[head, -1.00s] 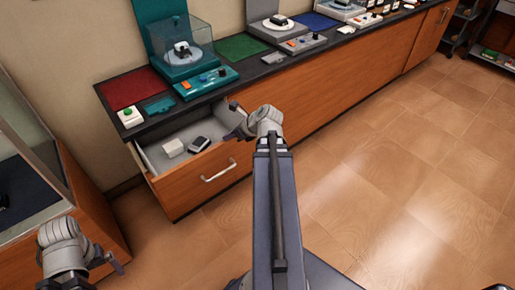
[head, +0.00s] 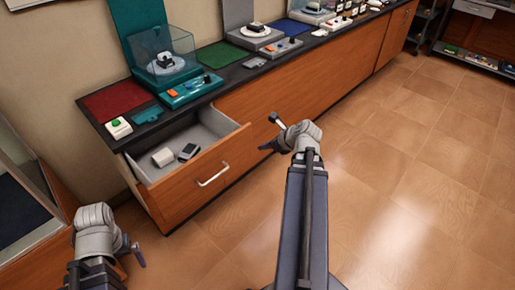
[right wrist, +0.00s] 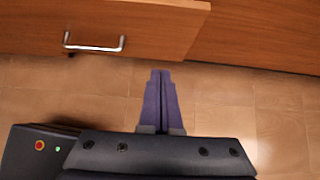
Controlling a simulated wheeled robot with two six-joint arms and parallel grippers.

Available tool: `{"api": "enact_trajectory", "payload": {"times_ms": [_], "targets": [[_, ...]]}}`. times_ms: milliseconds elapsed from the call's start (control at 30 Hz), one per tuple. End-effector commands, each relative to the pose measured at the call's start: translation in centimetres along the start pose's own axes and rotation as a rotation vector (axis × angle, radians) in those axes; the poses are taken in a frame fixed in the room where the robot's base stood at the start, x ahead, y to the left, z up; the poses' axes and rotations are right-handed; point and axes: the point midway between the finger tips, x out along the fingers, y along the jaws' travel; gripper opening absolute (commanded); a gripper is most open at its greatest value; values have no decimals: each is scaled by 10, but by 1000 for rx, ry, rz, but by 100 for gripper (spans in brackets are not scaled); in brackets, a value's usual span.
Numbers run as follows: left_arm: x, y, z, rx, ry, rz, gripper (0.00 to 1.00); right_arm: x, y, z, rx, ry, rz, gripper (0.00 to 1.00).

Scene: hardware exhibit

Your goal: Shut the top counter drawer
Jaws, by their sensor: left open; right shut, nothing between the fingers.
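The top counter drawer (head: 176,198) stands open below the left end of the counter in the head view. Its bar handle (head: 213,176) is on the wooden front, and also shows in the right wrist view (right wrist: 94,46). A white box (head: 162,157) and a small dark-topped item (head: 187,152) lie inside. My right gripper (head: 265,147) is shut and empty, just right of the drawer front. In the right wrist view its fingers (right wrist: 160,73) appear near the front's lower edge, right of the handle; contact cannot be told. My left gripper (head: 138,256) is open, low at left, away from the drawer.
The dark countertop (head: 235,74) holds a teal display unit (head: 165,62), coloured mats and several devices. A glass-sided display case (head: 25,200) stands at the left. The tiled floor (head: 400,150) right of my right arm is clear.

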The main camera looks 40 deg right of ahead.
Motion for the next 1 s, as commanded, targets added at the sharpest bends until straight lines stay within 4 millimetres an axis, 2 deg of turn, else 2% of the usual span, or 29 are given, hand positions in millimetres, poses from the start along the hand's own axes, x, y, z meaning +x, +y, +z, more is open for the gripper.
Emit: {"api": "enact_trajectory", "payload": {"times_ms": [267, 367, 800, 867, 1000], "targets": [[7, 1, 0, 0, 0, 0, 100, 8, 0, -2, -1, 0, 0, 0], [18, 2, -1, 0, 0, 0, 100, 23, -1, -3, -2, 0, 1, 0], [78, 7, -4, 0, 0, 0, 100, 108, -1, -3, -2, -1, 2, 0], [71, 7, -4, 0, 0, 0, 100, 110, -1, 9, -2, 0, 2, 0], [70, 7, -4, 0, 0, 0, 100, 121, -1, 21, -2, 0, 0, 0]]}}
